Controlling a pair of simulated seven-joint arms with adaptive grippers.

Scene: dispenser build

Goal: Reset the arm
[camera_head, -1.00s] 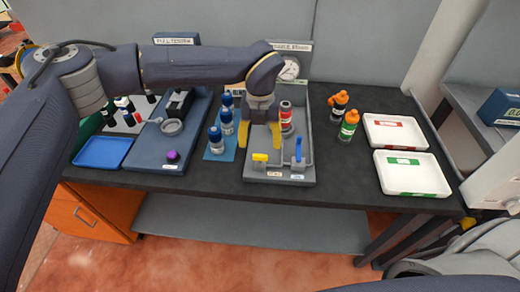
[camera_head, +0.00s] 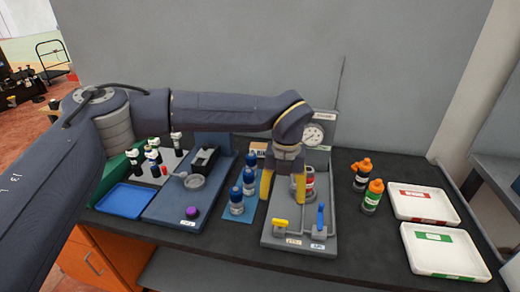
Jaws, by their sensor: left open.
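My left arm reaches across the workbench from the left. My left gripper (camera_head: 282,188) points down with its yellow fingers apart and nothing visible between them. It is over the left part of the grey dispenser station (camera_head: 292,240). A red-labelled can (camera_head: 310,184) stands at the station, just right of the right finger and partly hidden by it. The station has a yellow lever (camera_head: 281,225), a blue lever (camera_head: 320,216) and a round gauge (camera_head: 312,135) at the back. My right gripper is out of view.
Several blue-capped bottles (camera_head: 237,200) stand on a blue mat left of the gripper. A blue-grey station (camera_head: 172,212) and blue tray (camera_head: 125,201) lie further left.

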